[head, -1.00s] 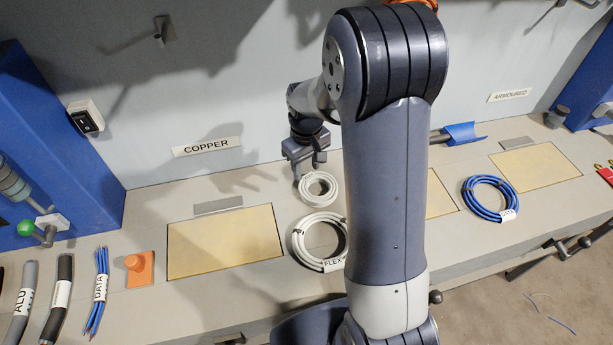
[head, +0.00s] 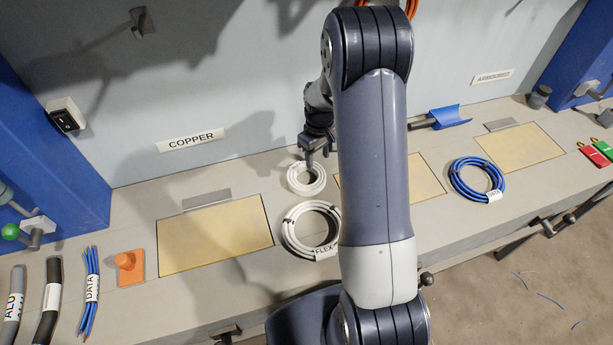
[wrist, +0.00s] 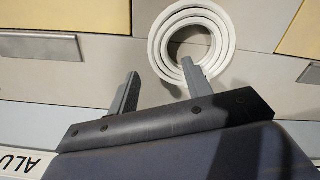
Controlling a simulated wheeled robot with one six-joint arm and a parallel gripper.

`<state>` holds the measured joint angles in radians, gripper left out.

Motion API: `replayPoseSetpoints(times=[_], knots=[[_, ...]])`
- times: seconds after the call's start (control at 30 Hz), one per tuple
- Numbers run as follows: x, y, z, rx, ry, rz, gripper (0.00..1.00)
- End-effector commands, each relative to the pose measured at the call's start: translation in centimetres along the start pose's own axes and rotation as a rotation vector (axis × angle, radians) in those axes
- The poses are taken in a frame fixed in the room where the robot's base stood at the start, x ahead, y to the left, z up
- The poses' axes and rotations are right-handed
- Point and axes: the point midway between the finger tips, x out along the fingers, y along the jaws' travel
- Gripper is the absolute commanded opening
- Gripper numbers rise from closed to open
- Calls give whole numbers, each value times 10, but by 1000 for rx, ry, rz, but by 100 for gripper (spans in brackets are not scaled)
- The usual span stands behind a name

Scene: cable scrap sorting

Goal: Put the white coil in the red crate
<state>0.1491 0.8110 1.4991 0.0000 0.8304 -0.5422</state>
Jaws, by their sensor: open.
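A small white coil (head: 293,183) lies flat on the bench, left of my arm in the head view. A larger off-white coil (head: 289,232) with dark ties and a FLEX tag lies in front of it. My gripper (head: 318,157) is at the small coil's back right, partly hidden by my arm. In the wrist view, my gripper (wrist: 160,72) is open with nothing between its fingers. The right finger overlaps the lower rim of a white coil (wrist: 160,45); I cannot tell whether they touch. The red crate is not in view.
A blue coil (head: 459,187) tagged DATA lies to the right. Tan panels (head: 215,238) are set in the bench. An orange knobbed block (head: 130,268) and several cable pieces (head: 90,290) lie at the left. A blue scoop (head: 450,117) is at the back.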

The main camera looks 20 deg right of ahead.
Motion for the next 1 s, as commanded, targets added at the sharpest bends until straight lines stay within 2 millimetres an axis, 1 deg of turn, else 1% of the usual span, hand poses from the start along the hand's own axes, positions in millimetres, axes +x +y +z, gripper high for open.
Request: replayPoseSetpoints(times=[0.2, 0.3, 0.43, 0.63, 0.67, 1.0], knots=[[28, 0, 2, 1, -4, -2, 47], [38, 0, 2, 1, -3, -1, 47], [44, 0, 2, 1, -1, 0, 47], [44, 0, 2, 1, -1, 0, 47], [44, 0, 2, 1, -1, 0, 46], [44, 0, 2, 1, -1, 0, 18]])
